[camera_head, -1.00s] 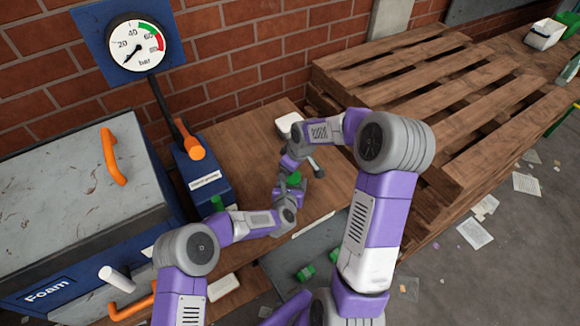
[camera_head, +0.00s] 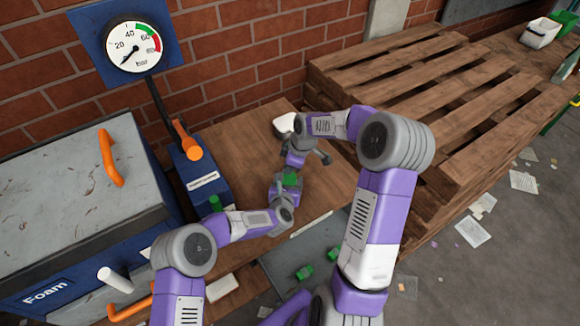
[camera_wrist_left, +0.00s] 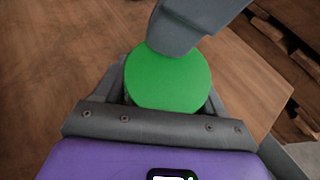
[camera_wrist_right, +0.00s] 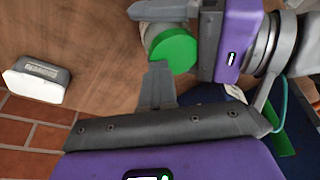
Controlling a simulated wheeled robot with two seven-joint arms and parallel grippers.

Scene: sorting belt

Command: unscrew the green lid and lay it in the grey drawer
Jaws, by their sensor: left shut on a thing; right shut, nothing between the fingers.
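The green lid (camera_head: 290,180) sits on a jar with a pale body (camera_wrist_right: 151,40); the jar is mostly hidden in the head view. My left gripper (camera_head: 287,187) is shut on the jar, its fingers around the body below the lid. The lid's round top (camera_wrist_left: 165,82) faces the left wrist camera. My right gripper (camera_head: 296,162) is shut and empty; its fingertips (camera_wrist_right: 160,68) are close to the lid's edge, and I cannot tell whether they touch. A grey recessed surface below the table's front edge looks like the grey drawer (camera_head: 330,242).
Small green pieces (camera_head: 304,272) lie in the grey area. A white-and-grey box (camera_wrist_right: 38,79) stands on the wooden table (camera_head: 255,135) behind my grippers. A blue housing with an orange-handled lever (camera_head: 188,140) stands at left, a wooden pallet (camera_head: 430,100) at right.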

